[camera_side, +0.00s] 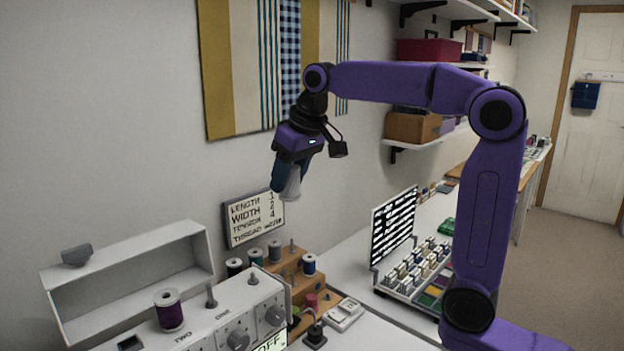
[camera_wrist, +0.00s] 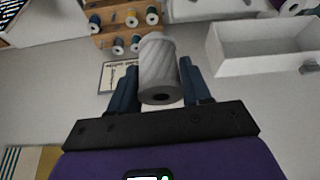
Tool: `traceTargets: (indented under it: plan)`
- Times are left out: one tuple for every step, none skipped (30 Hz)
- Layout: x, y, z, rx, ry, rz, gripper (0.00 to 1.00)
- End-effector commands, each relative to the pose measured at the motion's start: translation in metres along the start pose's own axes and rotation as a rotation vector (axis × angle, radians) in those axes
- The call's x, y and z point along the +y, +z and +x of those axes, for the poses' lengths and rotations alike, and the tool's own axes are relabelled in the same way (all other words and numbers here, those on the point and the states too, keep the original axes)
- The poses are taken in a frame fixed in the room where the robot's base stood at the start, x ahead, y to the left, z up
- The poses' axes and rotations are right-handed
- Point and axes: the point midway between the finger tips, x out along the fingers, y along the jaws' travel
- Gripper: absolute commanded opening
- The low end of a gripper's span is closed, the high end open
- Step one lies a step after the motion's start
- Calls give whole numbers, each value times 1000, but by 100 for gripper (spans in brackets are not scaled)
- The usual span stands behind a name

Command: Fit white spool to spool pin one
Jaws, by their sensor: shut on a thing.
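My gripper (camera_side: 285,184) is shut on the white spool (camera_side: 293,184), high above the table near the wall. In the wrist view the spool (camera_wrist: 158,62) sits between the two blue fingers of the gripper (camera_wrist: 158,70), with one end and its dark hole facing the camera. In the side view the spool is tilted and partly hidden by the fingers. Spool pin one (camera_side: 211,296) stands bare on the white machine, by the "ONE" label, below and left of the gripper. The spool and pin are well apart.
A purple spool (camera_side: 169,310) stands by the "TWO" label. The machine's raised open lid (camera_side: 125,251) is behind the pins. A wooden spool rack (camera_side: 290,267) stands right of the machine, below a wall sign (camera_side: 254,217). The air around the gripper is clear.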

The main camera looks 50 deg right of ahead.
Motion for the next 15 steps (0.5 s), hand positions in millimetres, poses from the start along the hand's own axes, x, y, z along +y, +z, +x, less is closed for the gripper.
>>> traceTargets:
  plan:
    - [-16, -6, 3, -1, -10, -24, 26]
    - [-25, -10, 4, -1, -15, -37, 26]
    - [-38, -15, 6, -1, -22, -54, 26]
    - [-48, -19, 7, -1, -28, -68, 26]
    - [-59, -22, 9, -1, -34, -81, 26]
    - [-73, -26, 11, -1, -41, -99, 26]
    - [-82, -28, 12, 0, -46, -111, 26]
    - [-92, -30, 13, -1, -51, -124, 26]
    - [-103, -33, 14, 0, -56, -137, 26]
    - [-112, -34, 15, -1, -60, -148, 26]
    - [-118, -36, 16, 0, -63, -156, 26]
    - [-129, -37, 17, -1, -68, -167, 26]
    - [-134, -38, 17, 0, -71, -173, 26]
    - [-141, -38, 18, 0, -74, -182, 26]
    - [-148, -39, 19, -1, -78, -190, 26]
